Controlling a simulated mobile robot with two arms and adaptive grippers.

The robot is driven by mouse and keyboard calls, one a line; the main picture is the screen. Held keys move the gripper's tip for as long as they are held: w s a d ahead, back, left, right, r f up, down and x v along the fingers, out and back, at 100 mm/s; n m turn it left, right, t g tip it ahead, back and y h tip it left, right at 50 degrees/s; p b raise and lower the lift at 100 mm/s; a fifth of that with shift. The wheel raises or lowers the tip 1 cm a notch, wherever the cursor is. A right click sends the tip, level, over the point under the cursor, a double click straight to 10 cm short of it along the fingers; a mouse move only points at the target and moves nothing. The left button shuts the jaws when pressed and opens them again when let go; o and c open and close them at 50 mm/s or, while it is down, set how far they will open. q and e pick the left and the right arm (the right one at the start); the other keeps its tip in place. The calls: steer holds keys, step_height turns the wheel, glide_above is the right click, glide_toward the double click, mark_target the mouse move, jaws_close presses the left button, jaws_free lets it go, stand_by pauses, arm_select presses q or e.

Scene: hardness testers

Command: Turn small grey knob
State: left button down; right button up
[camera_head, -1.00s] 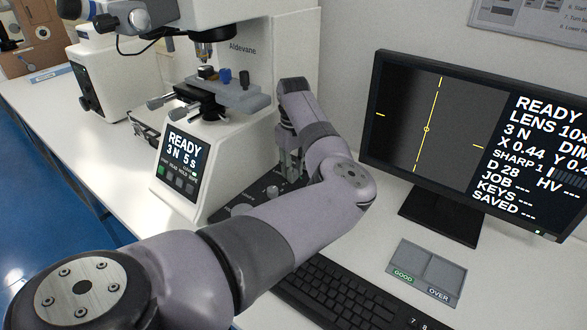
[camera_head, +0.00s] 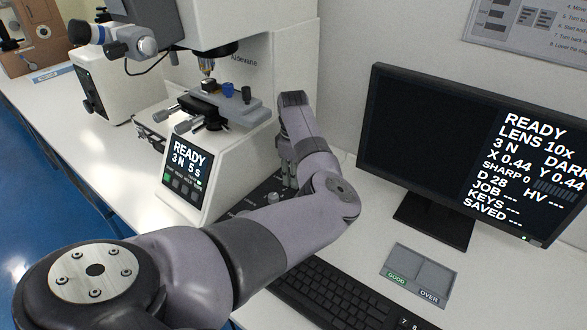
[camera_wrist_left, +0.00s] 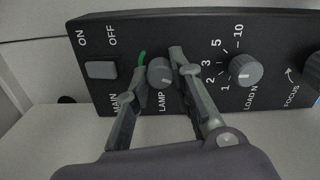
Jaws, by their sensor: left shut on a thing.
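The small grey knob (camera_wrist_left: 160,72), labelled LAMP, sits on a black control panel (camera_wrist_left: 130,35) in the left wrist view. A green mark shows beside it. My left gripper (camera_wrist_left: 159,70) has one finger on each side of the knob and is shut on it. In the head view my left gripper (camera_head: 288,178) points down at the panel (camera_head: 268,189) beside the white tester (camera_head: 285,60), and the knob is hidden there. The monitor (camera_head: 420,120) has a dark picture and reads READY, LENS 10x, 3 N, DARK, SHARP 0. My right gripper is not in view.
In the wrist view a grey LOAD N knob (camera_wrist_left: 246,70) is close right of the fingers, and a switch (camera_wrist_left: 101,70) is at left. A keyboard (camera_head: 330,291) and a GOOD/OVER tray (camera_head: 420,273) lie on the white bench.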

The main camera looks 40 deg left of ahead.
arm_select(q)
steer(key=shift+n, duration=0.4)
steer(key=c, duration=1.4)
jaws_free()
steer(key=shift+r, duration=0.1)
step_height(320, 180, up, 12)
